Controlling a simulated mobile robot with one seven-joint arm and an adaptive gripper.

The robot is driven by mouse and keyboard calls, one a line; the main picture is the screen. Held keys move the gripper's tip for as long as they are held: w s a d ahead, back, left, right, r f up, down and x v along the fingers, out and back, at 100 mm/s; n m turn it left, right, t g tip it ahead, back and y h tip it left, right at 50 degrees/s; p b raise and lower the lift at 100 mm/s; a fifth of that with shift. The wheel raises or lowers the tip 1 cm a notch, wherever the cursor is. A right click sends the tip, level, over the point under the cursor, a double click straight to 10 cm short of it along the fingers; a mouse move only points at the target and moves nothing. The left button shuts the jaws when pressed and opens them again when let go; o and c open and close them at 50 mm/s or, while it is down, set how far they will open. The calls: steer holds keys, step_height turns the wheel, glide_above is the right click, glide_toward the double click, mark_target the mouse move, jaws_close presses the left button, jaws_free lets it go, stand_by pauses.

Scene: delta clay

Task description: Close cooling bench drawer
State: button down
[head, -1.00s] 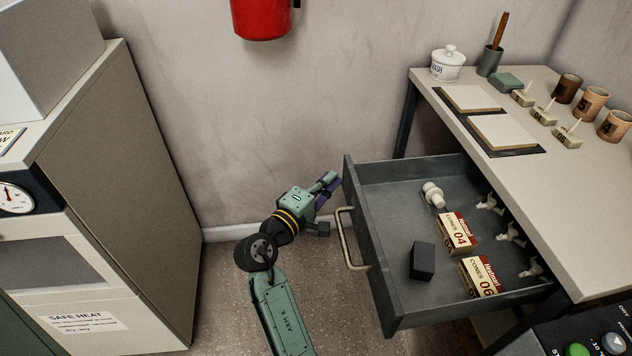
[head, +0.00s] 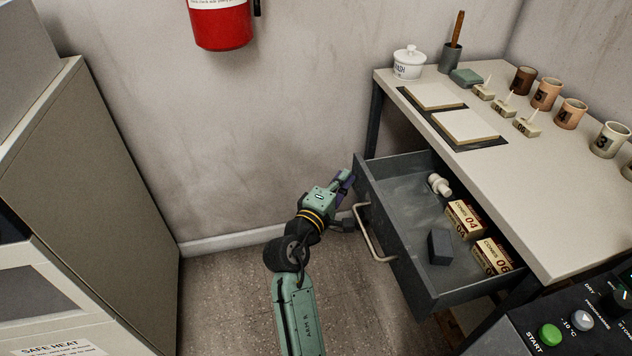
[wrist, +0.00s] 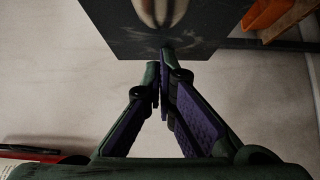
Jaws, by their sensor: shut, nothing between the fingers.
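The cooling bench (head: 560,190) has a pale top and stands on the right in the head view. Its dark grey drawer (head: 395,247) is partly open. A pale bar handle (head: 372,238) is on its front. My gripper (head: 347,182) is shut and empty at the far end of the drawer front, beyond the handle. In the wrist view the closed fingertips (wrist: 163,72) meet the edge of a dark panel (wrist: 120,30), apparently the drawer front. They seem to touch it, but exact contact is hard to tell.
In the drawer lie a dark block (head: 440,246), cone boxes (head: 465,220) and a white piece (head: 439,185). Cups, tiles and a lidded jar (head: 408,62) stand on the bench. A cabinet (head: 90,190) is at left, a control panel (head: 570,325) at lower right. Floor between is clear.

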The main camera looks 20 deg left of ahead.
mark_target(420, 161)
steer(key=w+d+p, duration=0.1)
steer(key=w+d, duration=0.2)
steer(key=d, duration=0.2)
steer(key=w+d+p, duration=0.2)
steer(key=w+d, duration=0.2)
steer(key=d, duration=0.1)
steer(key=w+d+p, duration=0.2)
steer(key=w+d, duration=0.2)
steer(key=d, duration=0.1)
steer(key=shift+w+d, duration=0.2)
steer(key=shift+d, duration=0.15)
steer(key=shift+d, duration=0.1)
